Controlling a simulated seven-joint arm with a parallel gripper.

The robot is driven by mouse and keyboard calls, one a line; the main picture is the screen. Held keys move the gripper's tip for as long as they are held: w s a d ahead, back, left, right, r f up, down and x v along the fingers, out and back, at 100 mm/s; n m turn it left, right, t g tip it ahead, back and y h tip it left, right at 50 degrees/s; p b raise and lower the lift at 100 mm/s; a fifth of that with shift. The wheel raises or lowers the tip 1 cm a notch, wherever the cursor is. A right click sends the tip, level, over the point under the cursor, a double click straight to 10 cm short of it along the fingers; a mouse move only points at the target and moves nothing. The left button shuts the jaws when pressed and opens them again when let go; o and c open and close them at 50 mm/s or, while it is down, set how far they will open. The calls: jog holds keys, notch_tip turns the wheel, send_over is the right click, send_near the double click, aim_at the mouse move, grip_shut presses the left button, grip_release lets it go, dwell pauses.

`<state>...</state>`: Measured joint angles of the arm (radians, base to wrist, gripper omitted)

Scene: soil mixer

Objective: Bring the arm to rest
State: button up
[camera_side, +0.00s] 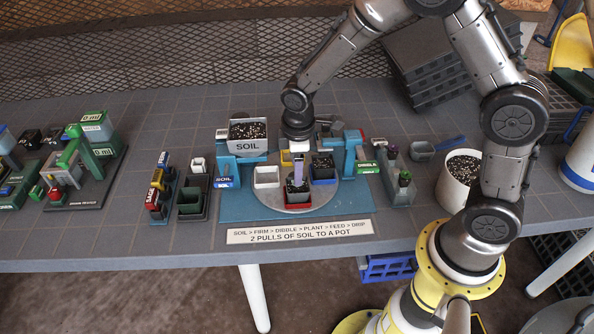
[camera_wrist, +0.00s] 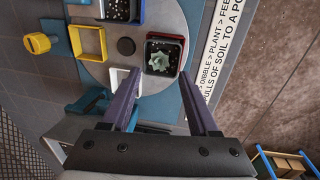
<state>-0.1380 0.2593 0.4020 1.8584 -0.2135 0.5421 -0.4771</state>
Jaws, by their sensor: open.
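My gripper (camera_side: 298,172) is open, its purple fingers pointing down over the front of the round grey turntable (camera_side: 325,200). In the wrist view the gripper (camera_wrist: 160,77) has its two fingertips apart, with nothing held between them. A red-rimmed dark pot (camera_side: 305,197) stands at the turntable's front. In the wrist view the pot (camera_wrist: 178,63) holds soil and a pale green succulent (camera_wrist: 159,61), just beyond the fingertips. I cannot tell the exact gap between fingers and plant.
The soil hopper (camera_side: 248,146) stands left and the dibble station (camera_side: 366,166) right. A white soil bucket (camera_side: 455,190) is near my arm. Space above the bench front is clear.

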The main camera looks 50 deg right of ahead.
jog(key=shift+r, duration=2.9)
jog(key=shift+d, duration=0.1)
jog(key=s+d+r+m+t, duration=0.15)
jog(key=s+r, duration=0.25)
jog(key=r, duration=0.4)
jog(key=s+d+r+m+t, duration=0.1)
jog(key=s+d+r+t, duration=0.2)
jog(key=r, duration=0.5)
jog(key=s+a+f+m+y, duration=0.1)
jog(key=s+m, duration=0.5)
jog(key=s, duration=1)
jog(key=shift+a+f, duration=0.3)
jog(key=shift+m, duration=0.25)
